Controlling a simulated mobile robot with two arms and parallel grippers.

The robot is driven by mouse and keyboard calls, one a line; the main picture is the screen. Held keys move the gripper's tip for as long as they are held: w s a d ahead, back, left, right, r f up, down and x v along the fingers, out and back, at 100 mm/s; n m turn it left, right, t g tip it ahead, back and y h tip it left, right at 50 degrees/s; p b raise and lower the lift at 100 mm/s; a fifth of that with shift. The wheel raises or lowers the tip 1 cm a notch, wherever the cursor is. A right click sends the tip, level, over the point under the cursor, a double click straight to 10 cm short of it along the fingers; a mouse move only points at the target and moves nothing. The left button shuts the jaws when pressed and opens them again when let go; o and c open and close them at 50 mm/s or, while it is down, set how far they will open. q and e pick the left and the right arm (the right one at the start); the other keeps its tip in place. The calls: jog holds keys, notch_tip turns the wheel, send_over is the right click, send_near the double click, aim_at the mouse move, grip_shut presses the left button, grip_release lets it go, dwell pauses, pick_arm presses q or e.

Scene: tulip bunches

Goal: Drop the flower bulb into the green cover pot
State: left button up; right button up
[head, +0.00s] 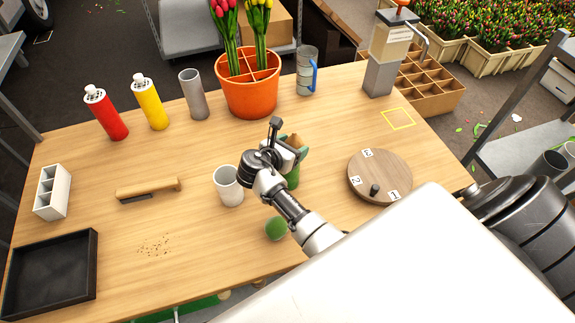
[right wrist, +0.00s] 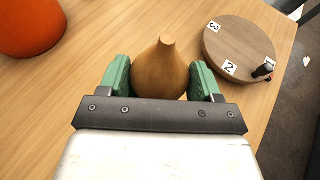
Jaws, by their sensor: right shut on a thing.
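The flower bulb (right wrist: 160,68) is brown with a pointed tip. It sits between the two green finger pads of my right gripper (right wrist: 160,80), which is shut on it with the tip pointing up and away. In the head view the bulb (head: 295,141) shows partly behind my right gripper (head: 291,146), above the table. A green pot-like thing (head: 292,179), probably the green cover pot, shows just below the gripper, mostly hidden by my arm. The wrist view does not show it. I cannot tell the gap between bulb and pot. My left gripper is not in view.
A numbered round wooden board (head: 380,175) is to the right. An orange pot (head: 249,96) with tulips stands behind.

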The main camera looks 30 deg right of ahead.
jog(key=o, duration=1)
jog(key=shift+o, duration=0.2)
jog(key=shift+a, duration=0.1)
jog(key=b+v, duration=0.1)
jog(key=v, duration=0.9)
jog(key=shift+s+a+r+b, duration=0.15)
jog(key=shift+a+b, duration=0.15)
jog(key=shift+b, duration=0.05)
